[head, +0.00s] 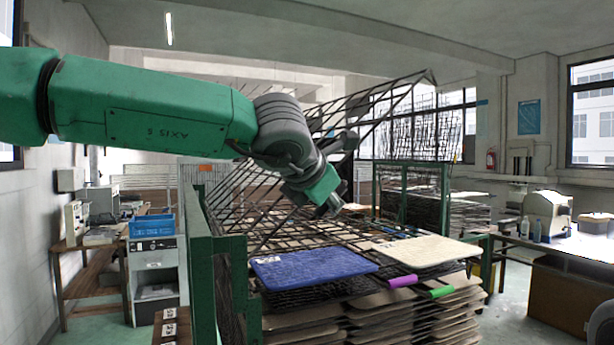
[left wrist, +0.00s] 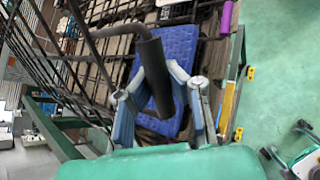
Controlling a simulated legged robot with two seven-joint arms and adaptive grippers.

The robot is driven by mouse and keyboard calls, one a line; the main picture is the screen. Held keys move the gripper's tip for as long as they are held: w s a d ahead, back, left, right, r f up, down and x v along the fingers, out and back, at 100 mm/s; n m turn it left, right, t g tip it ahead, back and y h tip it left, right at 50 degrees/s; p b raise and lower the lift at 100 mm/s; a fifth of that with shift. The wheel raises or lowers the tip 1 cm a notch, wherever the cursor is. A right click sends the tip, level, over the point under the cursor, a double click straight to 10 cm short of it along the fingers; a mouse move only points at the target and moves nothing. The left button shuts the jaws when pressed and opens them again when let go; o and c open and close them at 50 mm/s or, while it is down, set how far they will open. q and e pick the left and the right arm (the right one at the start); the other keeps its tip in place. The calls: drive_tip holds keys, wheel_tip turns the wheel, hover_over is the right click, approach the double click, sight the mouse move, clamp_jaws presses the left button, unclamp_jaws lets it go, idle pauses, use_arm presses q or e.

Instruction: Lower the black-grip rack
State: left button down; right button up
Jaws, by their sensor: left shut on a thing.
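The black-grip rack (head: 375,97) is a dark wire rack, raised and tilted above the stack in the head view. Its black grip (left wrist: 153,72) is a thick cylinder on a bent bar in the left wrist view. My left gripper (head: 332,200) is shut on this grip, with its fingers (left wrist: 162,98) on either side of it. In the head view the grip is mostly hidden by the gripper. Below lies a blue panel (head: 314,267) on the stacked racks; it also shows behind the grip in the left wrist view (left wrist: 178,45). My right gripper is not in view.
A purple grip (head: 402,281) and a green grip (head: 441,292) stick out at the front of the stack, near a cream panel (head: 430,251). A green frame post (head: 203,275) stands left of the stack. A workbench (head: 540,250) is at the right.

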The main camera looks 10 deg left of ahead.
use_arm(q)
drive_tip(key=w+d+f+m+g+y, duration=0.1)
drive_tip(key=d+f+g+y, duration=0.1)
drive_tip(key=f, duration=0.4)
drive_tip(key=w+d+f+m+g+y, duration=0.1)
drive_tip(key=d+f+g+y, duration=0.1)
drive_tip(key=f, duration=0.5)
drive_tip(key=shift+w+m+g+y, duration=0.3)
drive_tip(key=shift+m+y, duration=0.1)
drive_tip(key=shift+y, duration=0.4)
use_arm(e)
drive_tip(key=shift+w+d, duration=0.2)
use_arm(q)
drive_tip(key=shift+f, duration=0.2)
drive_tip(key=c, duration=1.5)
unclamp_jaws()
drive_tip(key=shift+d, duration=0.1)
drive_tip(key=shift+o, duration=0.2)
drive_tip(key=shift+d, duration=0.15)
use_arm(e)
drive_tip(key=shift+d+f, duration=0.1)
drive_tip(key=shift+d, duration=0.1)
